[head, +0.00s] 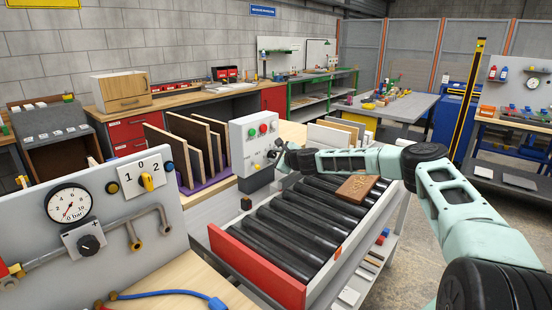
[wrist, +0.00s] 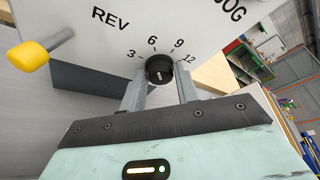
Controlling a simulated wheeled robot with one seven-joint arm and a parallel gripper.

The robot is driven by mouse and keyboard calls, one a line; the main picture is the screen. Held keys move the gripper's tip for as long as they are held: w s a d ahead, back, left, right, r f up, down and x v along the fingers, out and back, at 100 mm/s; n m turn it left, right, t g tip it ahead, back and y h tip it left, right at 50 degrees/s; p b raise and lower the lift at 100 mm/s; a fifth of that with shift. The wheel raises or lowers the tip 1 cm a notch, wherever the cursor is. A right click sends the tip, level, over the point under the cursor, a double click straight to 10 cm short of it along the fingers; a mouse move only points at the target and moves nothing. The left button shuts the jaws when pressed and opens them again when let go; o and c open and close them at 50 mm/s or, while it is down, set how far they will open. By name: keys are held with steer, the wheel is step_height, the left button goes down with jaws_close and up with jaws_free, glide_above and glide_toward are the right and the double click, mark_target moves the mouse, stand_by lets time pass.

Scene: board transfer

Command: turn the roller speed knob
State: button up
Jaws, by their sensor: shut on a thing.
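The roller speed knob (wrist: 159,69) is a small black round knob on a light panel, with the marks 3, 6, 9 and 12 arched above it. My gripper (wrist: 160,80) is shut on it, with one grey finger at each side. A small pale mark shows on the knob, but I cannot tell exactly which number it points at.
A yellow-tipped lever (wrist: 30,57) sticks out left of the knob, near the word REV. A brown board (head: 357,188) lies on the far rollers. A gauge panel (head: 110,220) fills the near left.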

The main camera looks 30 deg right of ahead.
steer(key=shift+f+n+b, duration=0.3)
steer(key=shift+b, duration=0.65)
steer(key=shift+r, duration=0.25)
steer(key=o, duration=1)
steer(key=shift+c, duration=0.2)
steer(key=shift+s, duration=0.15)
steer(key=a+b+v, duration=0.1)
steer(key=b+v, duration=0.2)
steer(key=v, duration=1.4)
steer(key=shift+d+b, duration=0.25)
steer(key=shift+b, duration=0.1)
steer(key=shift+s, duration=0.15)
